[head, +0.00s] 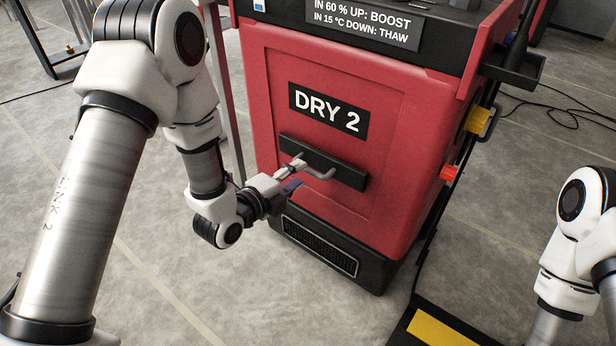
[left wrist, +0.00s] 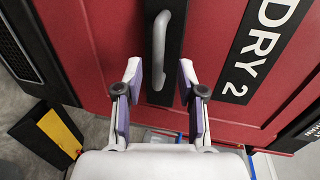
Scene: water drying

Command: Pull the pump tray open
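The red unit (head: 350,85) labelled "DRY 2" has a front panel with a black plate (head: 345,172) and a grey bar handle (head: 322,174). I take this panel to be the pump tray front; it looks flush with the unit. My right gripper is out of view.
A black grille (head: 320,246) sits low on the unit. Yellow (head: 478,121) and red (head: 450,173) fittings are on its right side. A black and yellow floor piece (head: 440,330) lies at front right. The grey floor before the unit is clear.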

